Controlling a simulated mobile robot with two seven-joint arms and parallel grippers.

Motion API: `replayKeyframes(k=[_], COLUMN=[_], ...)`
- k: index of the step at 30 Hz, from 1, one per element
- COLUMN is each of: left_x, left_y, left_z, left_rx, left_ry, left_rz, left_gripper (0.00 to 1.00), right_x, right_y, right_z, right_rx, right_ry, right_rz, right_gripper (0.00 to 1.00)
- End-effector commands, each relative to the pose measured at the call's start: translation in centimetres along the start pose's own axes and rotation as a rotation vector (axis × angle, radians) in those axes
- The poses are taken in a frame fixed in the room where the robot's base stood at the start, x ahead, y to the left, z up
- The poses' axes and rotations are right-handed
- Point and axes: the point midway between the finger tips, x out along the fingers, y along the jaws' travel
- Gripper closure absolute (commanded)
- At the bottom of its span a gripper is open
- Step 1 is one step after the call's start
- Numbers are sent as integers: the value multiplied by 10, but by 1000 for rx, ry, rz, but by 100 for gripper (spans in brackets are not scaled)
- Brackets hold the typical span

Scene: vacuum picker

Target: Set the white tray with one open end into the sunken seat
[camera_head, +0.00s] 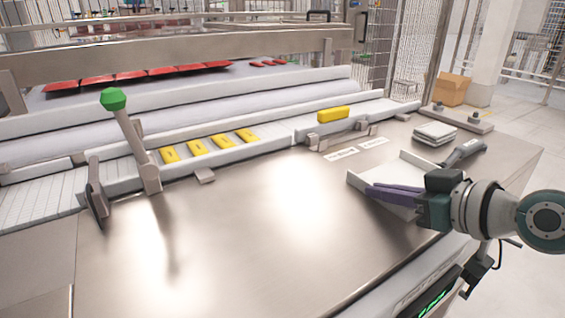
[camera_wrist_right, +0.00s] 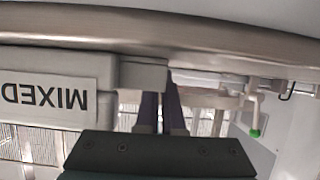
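The white tray (camera_head: 419,163) is at the right part of the steel worktop, with low raised walls along some sides. My right gripper (camera_head: 368,190) reaches in from the right, its purple fingers lying across the tray and hiding part of it. In the right wrist view the two fingers (camera_wrist_right: 160,100) are close together with a narrow gap. I cannot tell whether they hold a tray wall. I cannot make out the sunken seat for sure. My left gripper is not in view.
A stack of flat white pieces (camera_head: 435,131) and a dark handled tool (camera_head: 464,152) lie behind the tray. A conveyor with yellow blocks (camera_head: 333,114) runs along the back. A green-topped post (camera_head: 113,99) stands at left. The middle worktop (camera_head: 260,220) is clear. A MIXED label (camera_wrist_right: 45,97) shows upside down.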

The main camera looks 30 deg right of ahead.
Motion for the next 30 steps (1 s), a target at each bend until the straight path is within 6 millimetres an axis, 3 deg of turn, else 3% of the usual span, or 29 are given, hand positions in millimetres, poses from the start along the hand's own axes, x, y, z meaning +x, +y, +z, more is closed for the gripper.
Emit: replayKeyframes(k=[8,17,26,30], left_x=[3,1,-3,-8], left_y=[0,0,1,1], left_z=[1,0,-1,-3], left_rx=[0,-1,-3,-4], left_ry=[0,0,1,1], left_rz=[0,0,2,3], left_gripper=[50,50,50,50], right_x=[1,0,-1,-16], right_y=[0,0,0,0], right_z=[2,1,-4,-2], right_rx=[-1,0,1,0], right_ry=[2,0,1,-3], right_rz=[0,0,0,0], right_gripper=[100,65,65,65])
